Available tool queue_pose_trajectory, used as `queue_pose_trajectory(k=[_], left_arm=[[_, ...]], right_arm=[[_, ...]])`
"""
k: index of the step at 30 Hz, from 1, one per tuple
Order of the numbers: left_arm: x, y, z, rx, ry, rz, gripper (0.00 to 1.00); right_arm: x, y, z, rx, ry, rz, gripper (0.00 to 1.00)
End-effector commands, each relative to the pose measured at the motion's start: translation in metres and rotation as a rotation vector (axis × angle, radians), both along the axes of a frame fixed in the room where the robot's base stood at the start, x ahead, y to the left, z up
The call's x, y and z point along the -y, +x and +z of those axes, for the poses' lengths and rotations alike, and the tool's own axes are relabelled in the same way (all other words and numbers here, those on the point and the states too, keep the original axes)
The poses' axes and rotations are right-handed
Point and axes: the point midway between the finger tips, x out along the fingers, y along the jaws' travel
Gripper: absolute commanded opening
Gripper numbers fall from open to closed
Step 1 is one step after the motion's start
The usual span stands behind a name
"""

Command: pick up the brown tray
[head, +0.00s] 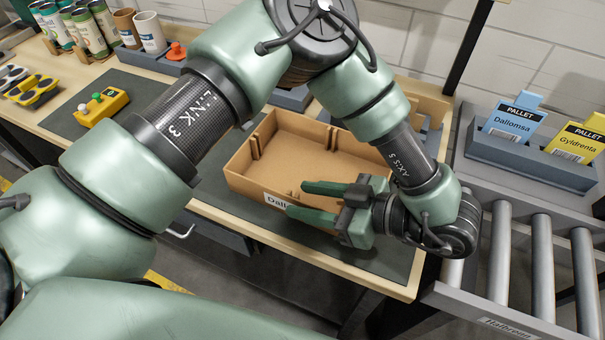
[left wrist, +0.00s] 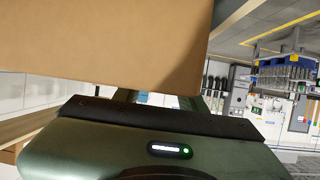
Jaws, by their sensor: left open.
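The brown tray (head: 300,152) sits on a dark mat on the workbench in the head view. It is an open, empty box with divider slots in its walls and a white label, partly covered, on its near side. My left gripper (head: 295,198) is open at the tray's near right side, its two green fingers pointing left over or along the near wall. I cannot tell whether they touch it. In the left wrist view a large brown wall of the tray (left wrist: 110,42) fills the upper left. My left arm hides the tray's far right part. My right gripper is not in view.
A roller conveyor (head: 540,255) stands to the right of the bench. Behind it a grey holder carries a blue pallet card (head: 513,118) and a yellow one (head: 580,140). A yellow button box (head: 101,107), cans and cups stand at the left.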

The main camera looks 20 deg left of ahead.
Motion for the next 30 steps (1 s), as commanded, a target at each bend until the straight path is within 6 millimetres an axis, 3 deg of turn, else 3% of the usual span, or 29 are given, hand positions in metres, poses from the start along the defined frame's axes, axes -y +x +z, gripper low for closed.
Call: queue_pose_trajectory(k=[8, 12, 13, 24, 30], left_arm=[[-0.003, 0.003, -0.004, 0.000, 0.000, -0.003, 0.41], [-0.003, 0.002, -0.004, 0.000, 0.000, -0.003, 0.05], [-0.003, 0.002, -0.004, 0.000, 0.000, -0.003, 0.00], [-0.003, 0.003, -0.002, 0.001, 0.000, -0.003, 0.00], [-0.003, 0.004, 0.013, 0.004, 0.000, -0.004, 0.00]], right_arm=[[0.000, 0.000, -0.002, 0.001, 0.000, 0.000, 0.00], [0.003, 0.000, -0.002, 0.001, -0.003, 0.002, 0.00], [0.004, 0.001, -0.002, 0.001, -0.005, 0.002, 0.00], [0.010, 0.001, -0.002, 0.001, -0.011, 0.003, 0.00], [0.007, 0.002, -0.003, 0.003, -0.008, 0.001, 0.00]])
